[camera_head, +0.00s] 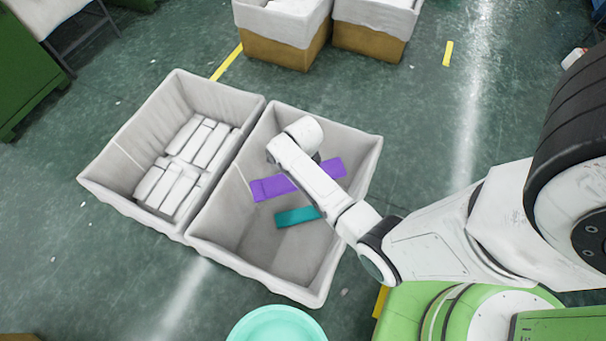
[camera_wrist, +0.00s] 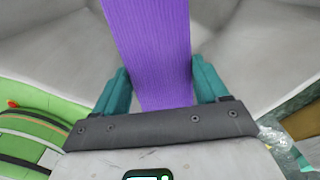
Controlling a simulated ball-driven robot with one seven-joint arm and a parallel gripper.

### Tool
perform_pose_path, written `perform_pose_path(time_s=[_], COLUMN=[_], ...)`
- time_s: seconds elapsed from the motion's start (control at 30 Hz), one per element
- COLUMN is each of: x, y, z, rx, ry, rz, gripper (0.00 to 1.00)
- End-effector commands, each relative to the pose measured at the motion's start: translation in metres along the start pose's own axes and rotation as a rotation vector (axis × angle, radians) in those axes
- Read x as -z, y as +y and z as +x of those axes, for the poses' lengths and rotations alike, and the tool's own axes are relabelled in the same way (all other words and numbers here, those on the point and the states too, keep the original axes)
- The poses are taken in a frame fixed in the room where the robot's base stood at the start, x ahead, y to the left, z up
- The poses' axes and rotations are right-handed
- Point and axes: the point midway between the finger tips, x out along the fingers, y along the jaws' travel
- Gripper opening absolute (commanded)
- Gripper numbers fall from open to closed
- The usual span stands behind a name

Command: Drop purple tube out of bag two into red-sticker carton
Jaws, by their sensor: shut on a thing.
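The purple tube (camera_head: 272,188) is a long flat ribbed piece inside the right-hand grey-lined bag (camera_head: 365,150). My arm crosses over its middle in the head view. In the wrist view the purple tube (camera_wrist: 150,45) stands between the teal fingers of my gripper (camera_wrist: 160,70), which is shut on it. The gripper itself is hidden behind my arm in the head view. A teal piece (camera_head: 297,217) lies lower in the same bag. No red sticker shows on any carton in view.
A left bag (camera_head: 118,160) with several white packets (camera_head: 190,160) adjoins the right bag. Two brown cartons with white liners (camera_head: 275,52) (camera_head: 367,42) stand at the back. A mint round tub (camera_head: 275,325) is at the front. Open green floor lies right of the bags.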

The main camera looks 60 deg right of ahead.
Motion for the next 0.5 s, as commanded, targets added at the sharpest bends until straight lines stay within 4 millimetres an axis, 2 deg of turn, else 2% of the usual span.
perform_pose_path(time_s=[0.03, 0.3, 0.5], x=[0.0, -0.001, -0.001], y=[0.0, 0.0, 0.0], z=[0.008, 0.038, 0.052], rx=[0.0, 0.0, 0.0], ry=[0.0, 0.0, 0.0], rz=[-0.001, -0.004, -0.004], gripper=[0.44, 0.44, 0.44])
